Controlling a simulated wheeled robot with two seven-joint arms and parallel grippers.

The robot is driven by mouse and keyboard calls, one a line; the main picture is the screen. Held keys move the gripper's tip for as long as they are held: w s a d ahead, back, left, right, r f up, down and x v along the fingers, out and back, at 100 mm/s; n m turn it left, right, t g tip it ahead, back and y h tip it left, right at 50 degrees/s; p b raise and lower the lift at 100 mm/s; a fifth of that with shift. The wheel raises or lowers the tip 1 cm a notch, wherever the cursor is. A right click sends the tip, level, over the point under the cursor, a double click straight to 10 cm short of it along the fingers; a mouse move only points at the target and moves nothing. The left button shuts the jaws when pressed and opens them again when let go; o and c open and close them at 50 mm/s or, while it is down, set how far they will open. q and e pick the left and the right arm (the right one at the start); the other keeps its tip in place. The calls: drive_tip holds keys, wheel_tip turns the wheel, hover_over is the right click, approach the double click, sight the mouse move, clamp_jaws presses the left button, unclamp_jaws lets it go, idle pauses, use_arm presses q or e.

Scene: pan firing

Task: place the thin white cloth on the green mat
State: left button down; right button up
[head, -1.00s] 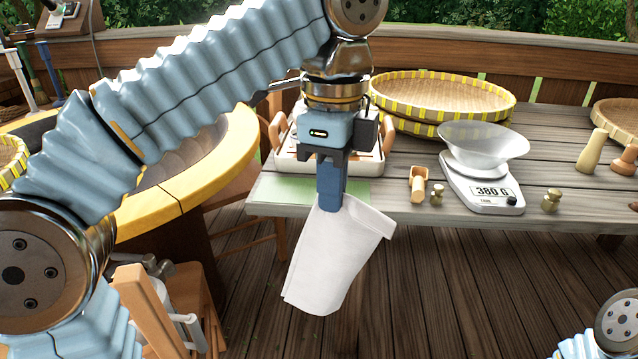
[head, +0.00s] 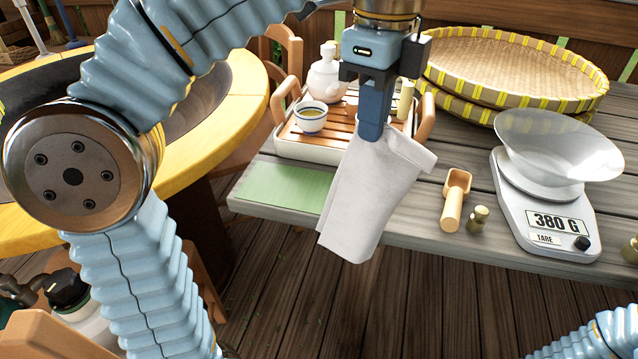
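The thin white cloth (head: 368,195) hangs down from my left gripper (head: 372,128). The gripper is shut on the cloth's upper part, with its fingers pointing down. The cloth hangs at the front edge of the grey wooden table (head: 420,225), to the right of most of the green mat. The green mat (head: 278,190) lies flat at the table's front left corner, and the cloth hides its right end in this view. My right gripper is out of view; only part of my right arm shows at the bottom right corner.
A tea tray (head: 290,148) with a white teapot (head: 328,75) and a cup (head: 310,117) stands behind the mat. A wooden scoop (head: 455,200), small weights (head: 478,218), a scale (head: 540,215) and woven trays (head: 515,65) are to the right. A yellow-rimmed wok stand (head: 225,140) is at left.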

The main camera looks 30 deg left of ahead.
use_arm(q)
drive_tip(key=w+a+f+b, duration=0.1)
drive_tip(key=a+f, duration=0.2)
drive_tip(key=f, duration=0.1)
drive_tip(key=w+a+f+b, duration=0.1)
drive_tip(key=w+a+f, duration=0.1)
drive_tip(key=a+f, duration=0.2)
drive_tip(key=w+a+f+b, duration=0.1)
drive_tip(key=w+a+f, duration=0.1)
drive_tip(key=a+f, duration=0.2)
drive_tip(key=shift+a+f, duration=0.1)
drive_tip(key=shift+f, duration=0.1)
drive_tip(key=c, duration=0.6)
unclamp_jaws()
drive_tip(key=shift+r, duration=0.1)
